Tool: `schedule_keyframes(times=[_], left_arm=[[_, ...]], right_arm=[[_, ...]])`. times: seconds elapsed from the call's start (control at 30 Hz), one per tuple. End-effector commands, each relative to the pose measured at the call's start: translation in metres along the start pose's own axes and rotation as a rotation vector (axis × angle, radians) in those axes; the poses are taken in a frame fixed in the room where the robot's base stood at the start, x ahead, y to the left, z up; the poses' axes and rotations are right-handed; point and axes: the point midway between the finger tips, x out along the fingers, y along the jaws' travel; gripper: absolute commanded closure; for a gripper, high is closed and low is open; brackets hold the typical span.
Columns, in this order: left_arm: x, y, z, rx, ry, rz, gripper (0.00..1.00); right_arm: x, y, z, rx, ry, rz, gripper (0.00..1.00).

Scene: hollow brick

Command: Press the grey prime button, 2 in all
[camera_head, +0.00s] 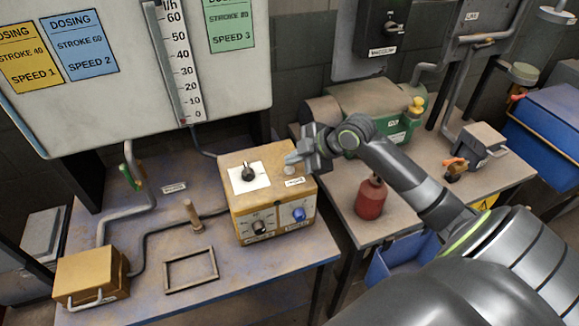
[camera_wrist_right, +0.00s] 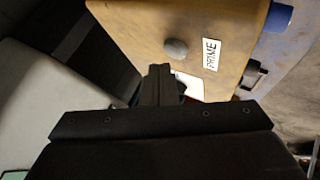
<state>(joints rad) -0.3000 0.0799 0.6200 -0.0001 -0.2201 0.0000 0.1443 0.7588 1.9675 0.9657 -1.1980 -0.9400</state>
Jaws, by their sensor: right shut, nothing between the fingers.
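The grey prime button (camera_head: 289,170) is a small round cap on the top of the yellow control box (camera_head: 272,200), beside its PRIME label (camera_head: 295,181). In the right wrist view the button (camera_wrist_right: 176,49) lies just beyond my fingertips, with the label (camera_wrist_right: 211,55) to its right. My right gripper (camera_head: 291,158) is shut and empty, at the box's back edge close to the button. A small gap shows between fingertips (camera_wrist_right: 159,70) and button in the wrist view; its height is hard to tell. My left gripper is not in view.
A black knob (camera_head: 247,173) on a white plate sits left of the button. The box front has a dark knob (camera_head: 259,228) and a blue knob (camera_head: 298,214). A red bottle (camera_head: 370,197) and green pump (camera_head: 375,112) stand on the right table, beneath or near my arm.

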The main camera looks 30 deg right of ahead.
Motion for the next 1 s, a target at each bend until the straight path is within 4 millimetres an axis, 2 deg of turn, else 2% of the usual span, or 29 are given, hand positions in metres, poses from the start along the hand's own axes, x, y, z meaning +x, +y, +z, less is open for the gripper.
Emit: schedule_keyframes(times=[0.23,0.67,1.0], left_arm=[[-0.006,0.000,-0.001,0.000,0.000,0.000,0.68],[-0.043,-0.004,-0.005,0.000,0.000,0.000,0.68],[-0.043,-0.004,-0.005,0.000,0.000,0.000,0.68]], right_arm=[[-0.005,0.004,-0.004,-0.001,0.000,0.001,1.00],[-0.035,0.025,-0.025,-0.001,0.001,0.001,1.00],[-0.035,0.025,-0.025,-0.001,0.000,0.001,1.00]])
